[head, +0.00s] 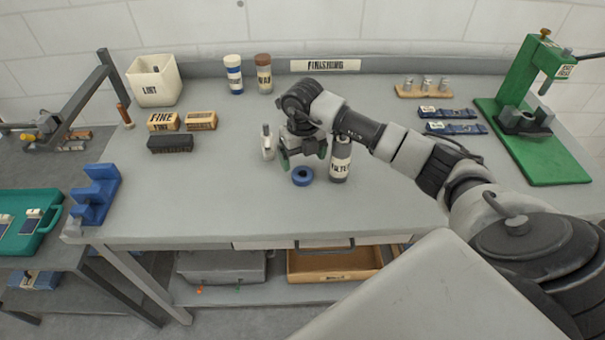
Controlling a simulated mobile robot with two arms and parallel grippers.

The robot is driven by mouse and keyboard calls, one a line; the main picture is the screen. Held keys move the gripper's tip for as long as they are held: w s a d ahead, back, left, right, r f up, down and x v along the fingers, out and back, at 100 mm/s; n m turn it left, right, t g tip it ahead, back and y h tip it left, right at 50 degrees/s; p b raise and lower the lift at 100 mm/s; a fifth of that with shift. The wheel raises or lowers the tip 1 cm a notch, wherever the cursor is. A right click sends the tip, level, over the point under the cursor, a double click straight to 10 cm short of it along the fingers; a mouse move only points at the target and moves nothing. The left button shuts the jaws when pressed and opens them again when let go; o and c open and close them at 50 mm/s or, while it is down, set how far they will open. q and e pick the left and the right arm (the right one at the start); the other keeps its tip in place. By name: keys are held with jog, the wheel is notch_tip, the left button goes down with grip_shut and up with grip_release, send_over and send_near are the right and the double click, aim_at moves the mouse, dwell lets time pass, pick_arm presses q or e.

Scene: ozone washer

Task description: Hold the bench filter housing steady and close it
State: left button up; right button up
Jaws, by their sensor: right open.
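The filter housing (340,163), a grey cylinder with a white label reading FILTER, stands upright on the bench near its middle. A blue ring-shaped piece (303,176), which may be its cap, lies flat on the bench just left of the housing. My right gripper (303,155) reaches in from the right, pointing down with greenish fingertips. It is open, with its fingers behind and above the blue ring and left of the housing. Whether its right finger touches the housing I cannot tell. My left gripper is not in view.
A small pale bottle (267,142) stands close left of my right gripper. Blocks (201,121), a white bin (155,81) and two jars (263,73) are at the back left. A green press (535,120) stands at the right. The bench (220,195) is clear at front left.

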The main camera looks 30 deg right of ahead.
aim_at(303, 170)
jog(key=shift+f, duration=0.2)
jog(key=f+p, duration=0.2)
jog(key=f, duration=0.1)
jog(key=shift+s+a+f, duration=0.15)
jog(key=shift+s+f, duration=0.15)
jog(key=shift+s, duration=0.05)
jog(key=shift+f, duration=0.65)
jog(key=shift+c, duration=0.3)
jog(key=c, duration=0.9)
